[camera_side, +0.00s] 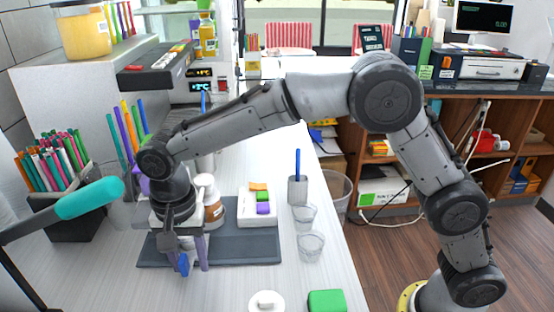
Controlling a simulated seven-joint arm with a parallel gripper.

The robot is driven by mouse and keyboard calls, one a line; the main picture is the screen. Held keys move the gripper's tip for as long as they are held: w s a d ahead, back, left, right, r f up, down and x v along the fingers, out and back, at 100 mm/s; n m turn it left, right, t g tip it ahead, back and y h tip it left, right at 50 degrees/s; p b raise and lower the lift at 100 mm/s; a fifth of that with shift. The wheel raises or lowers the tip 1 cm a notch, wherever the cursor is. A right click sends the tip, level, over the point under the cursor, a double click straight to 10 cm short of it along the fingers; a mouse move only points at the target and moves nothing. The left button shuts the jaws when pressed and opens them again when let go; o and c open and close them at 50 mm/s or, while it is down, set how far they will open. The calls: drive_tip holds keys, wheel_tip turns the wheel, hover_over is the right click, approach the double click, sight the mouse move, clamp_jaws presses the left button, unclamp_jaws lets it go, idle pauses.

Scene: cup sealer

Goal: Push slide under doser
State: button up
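My gripper (190,262) points down over the near part of a dark grey mat (262,253) on the white counter. Blue and purple parts show at its lower end, and I cannot tell whether it is open or shut. A brown bottle or jar with a white top (213,212) stands just right of my gripper, partly hidden by it. A machine with small lit displays (201,87) stands at the back left, partly behind my arm. I cannot clearly make out a slide or a doser; my gripper and arm hide part of the mat area.
A teal-handled lever (90,198) juts in at the left near a black pen holder (68,222). A white tray with coloured blocks (246,215) sits on the mat. Clear cups (310,246), a grey pen cup (298,190) and a green block (327,301) stand along the right.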

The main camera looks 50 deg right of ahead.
drive_tip(key=s+d, duration=0.7)
drive_tip(key=shift+s+d, duration=0.1)
drive_tip(key=shift+d, duration=0.05)
wheel_tip(320, 180, up, 14)
drive_tip(key=s+d+r+m+t, duration=0.1)
drive_tip(key=d+r, duration=0.3)
drive_tip(key=d, duration=0.3)
drive_tip(key=shift+s+m, duration=0.25)
drive_tip(key=shift+m, duration=0.05)
